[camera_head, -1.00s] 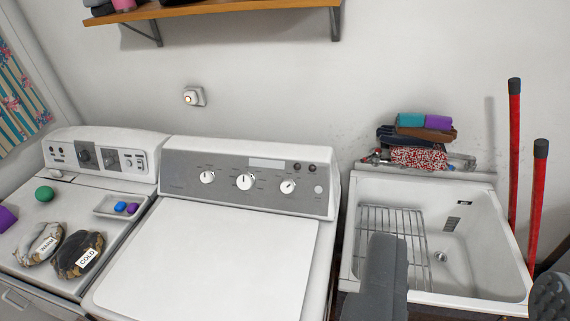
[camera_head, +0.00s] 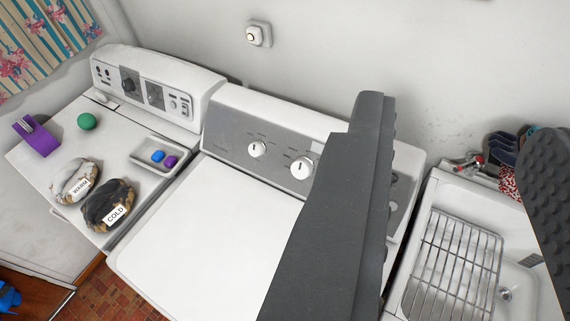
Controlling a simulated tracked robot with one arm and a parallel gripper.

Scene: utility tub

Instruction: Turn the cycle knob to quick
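The white washer's grey control panel (camera_head: 230,130) runs across the middle of the view. Two of its white knobs show: a left knob (camera_head: 257,149) and a larger middle knob (camera_head: 301,167). The print around the knobs is too small to read, so I cannot tell which is the cycle knob or where quick lies. My gripper (camera_head: 458,120) is open, its dark fingers wide apart with nothing between them. The left finger crosses in front of the panel's right part; the gripper appears to touch no knob.
A second white machine (camera_head: 150,80) at left bears a green ball (camera_head: 87,121), warm and cold labelled bundles (camera_head: 108,205) and a small tray (camera_head: 146,165). A utility tub (camera_head: 440,195) with a wire rack (camera_head: 452,265) stands at right. The washer lid (camera_head: 210,235) is clear.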

